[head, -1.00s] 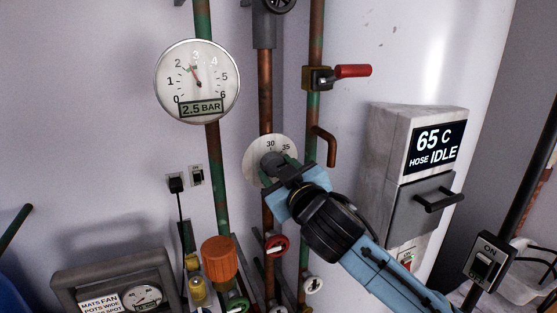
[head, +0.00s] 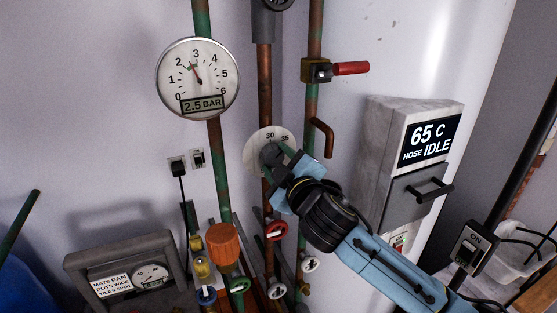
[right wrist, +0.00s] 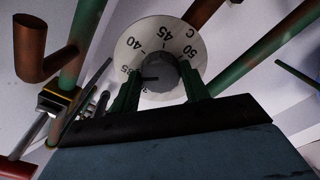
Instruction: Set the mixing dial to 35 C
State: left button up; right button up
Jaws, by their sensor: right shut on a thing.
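The mixing dial (head: 252,146) is a round white disc on a copper pipe, with 30 and 35 readable at its upper edge in the head view. Its grey knob (head: 270,155) is at the centre. My right gripper (head: 282,160) is shut on the knob from the lower right. The fingers (right wrist: 160,85) stand on both sides of the knob (right wrist: 160,72). I cannot tell surely where the knob's pointer stands. My left gripper is not in view.
A pressure gauge (head: 198,75) reads 2.5 BAR at upper left. A grey box with a display (head: 431,139) reads 65 C, HOSE IDLE, at right. A red-handled valve (head: 350,68) is above the dial. Several small valves and an orange cap (head: 222,243) crowd the pipes below.

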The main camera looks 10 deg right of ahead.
jog(key=o, duration=1)
jog(key=s+d+b, duration=0.2)
jog(key=s, duration=1.1)
jog(key=shift+d, duration=0.3)
